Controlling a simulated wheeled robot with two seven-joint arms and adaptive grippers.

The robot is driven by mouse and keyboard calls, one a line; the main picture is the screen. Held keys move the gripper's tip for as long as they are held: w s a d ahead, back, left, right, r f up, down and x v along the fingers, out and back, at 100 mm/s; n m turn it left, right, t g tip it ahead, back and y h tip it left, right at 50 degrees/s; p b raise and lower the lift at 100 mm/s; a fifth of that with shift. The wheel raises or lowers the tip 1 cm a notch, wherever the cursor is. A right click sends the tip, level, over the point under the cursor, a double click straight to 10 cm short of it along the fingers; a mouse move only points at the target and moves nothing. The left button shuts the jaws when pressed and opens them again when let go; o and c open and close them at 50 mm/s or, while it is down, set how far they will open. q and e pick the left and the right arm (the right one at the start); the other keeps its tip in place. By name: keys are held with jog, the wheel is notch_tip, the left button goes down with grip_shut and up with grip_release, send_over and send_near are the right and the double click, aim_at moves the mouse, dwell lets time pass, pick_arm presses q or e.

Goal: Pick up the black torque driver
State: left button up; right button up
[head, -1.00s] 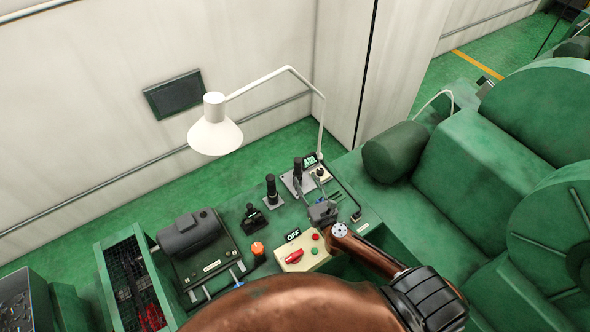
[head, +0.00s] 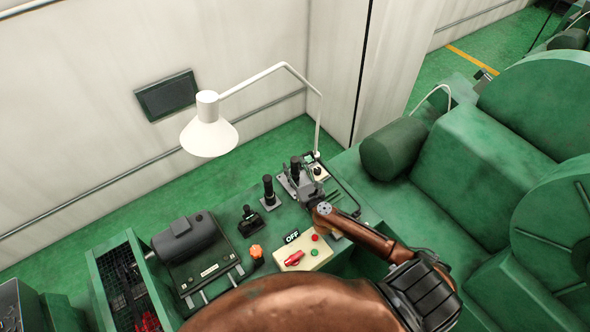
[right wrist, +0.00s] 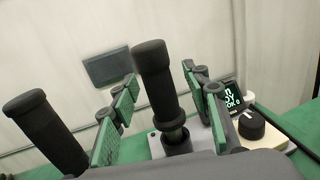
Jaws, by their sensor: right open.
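Two black upright handles stand on the green bench; I cannot tell for certain from looks which is the torque driver. One black handle (head: 295,168) rises from a light grey plate beside a small display. It also shows in the right wrist view (right wrist: 154,75), upright between the green-padded fingers. The other black handle (head: 268,187) stands to its left on a small dark base, and at the left of the right wrist view (right wrist: 45,130), outside the fingers. My right gripper (head: 298,183) is open around the first handle, with gaps visible on both sides. My left gripper is not in view.
A white lamp (head: 209,135) arches over the bench. A control box (head: 302,254) with a red switch sits in front. A dark grey machine (head: 185,238) and a mesh bin (head: 125,275) stand left. A round knob (right wrist: 251,125) is right of the fingers.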

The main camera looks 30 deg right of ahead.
jog(key=shift+w+r, duration=0.1)
grip_shut()
dwell(0.5)
